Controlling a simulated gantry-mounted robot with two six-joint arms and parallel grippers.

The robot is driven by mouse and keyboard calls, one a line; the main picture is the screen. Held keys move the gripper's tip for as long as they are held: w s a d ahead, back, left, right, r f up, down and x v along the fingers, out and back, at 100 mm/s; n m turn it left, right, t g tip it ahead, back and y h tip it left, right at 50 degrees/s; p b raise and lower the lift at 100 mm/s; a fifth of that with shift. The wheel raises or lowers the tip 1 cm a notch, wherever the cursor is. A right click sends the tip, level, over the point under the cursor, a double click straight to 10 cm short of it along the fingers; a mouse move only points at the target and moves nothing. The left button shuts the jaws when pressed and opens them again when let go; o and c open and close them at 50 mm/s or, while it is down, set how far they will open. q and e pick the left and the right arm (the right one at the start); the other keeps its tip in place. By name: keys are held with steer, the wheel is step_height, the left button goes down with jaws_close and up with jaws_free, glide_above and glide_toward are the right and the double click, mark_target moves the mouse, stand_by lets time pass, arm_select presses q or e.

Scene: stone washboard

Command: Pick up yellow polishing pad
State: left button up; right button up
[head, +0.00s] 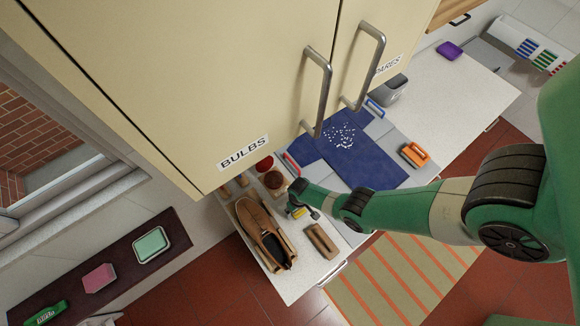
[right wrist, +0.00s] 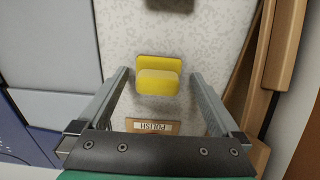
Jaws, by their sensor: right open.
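The yellow polishing pad (right wrist: 158,82) lies on the speckled white counter in the right wrist view, with a thicker raised part on a flat base. My right gripper (right wrist: 159,74) is open, with one finger to the left of the pad and one to the right. The pad appears between the fingers with gaps on both sides; I cannot tell the height above it. My left gripper is not in view.
A wooden piece labelled POLISH (right wrist: 150,127) lies near the pad. Brown shoes (head: 254,222) stand to the left, and a brown block (head: 321,240) lies to the right. A blue cloth (head: 372,165) lies behind. A cream cabinet (head: 190,80) hangs above the counter.

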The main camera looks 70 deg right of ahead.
steer(key=shift+d+f, duration=0.1)
steer(key=shift+f, duration=0.4)
steer(key=shift+r, duration=0.1)
steer(key=shift+c, duration=0.3)
steer(key=c, duration=1.2)
steer(key=shift+r, duration=0.15)
